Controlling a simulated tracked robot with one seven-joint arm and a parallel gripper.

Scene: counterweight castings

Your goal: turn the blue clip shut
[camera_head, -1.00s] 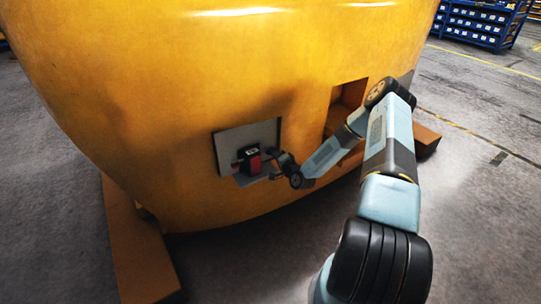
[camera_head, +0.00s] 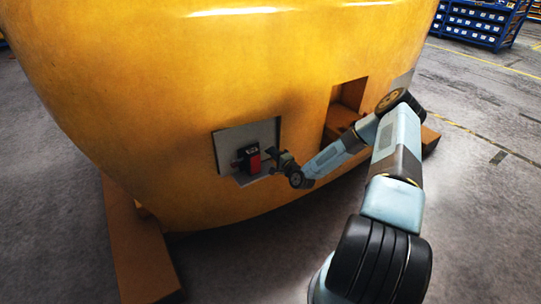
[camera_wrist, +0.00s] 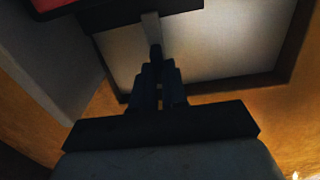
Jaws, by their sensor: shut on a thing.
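A red and black block-shaped device (camera_head: 249,161) sits in a recess with a grey plate (camera_head: 230,143) on the yellow casting. Its red and black underside (camera_wrist: 130,18) also shows at the top of the wrist view. My gripper (camera_head: 274,156) is just right of the device. In the wrist view my gripper (camera_wrist: 158,78) has its two dark fingers close together around a small dark piece (camera_wrist: 155,53), which I take to be the blue clip. A pale strip (camera_wrist: 151,27) extends from it towards the device. The clip is mostly hidden and its blue is too dim to make out.
The curved yellow casting (camera_head: 150,120) fills most of the head view and rests on brown supports (camera_head: 135,245). A square opening (camera_head: 347,100) lies right of the recess. The recess rim (camera_wrist: 290,60) is near my fingers. Blue shelving (camera_head: 480,25) stands far back; floor at right is clear.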

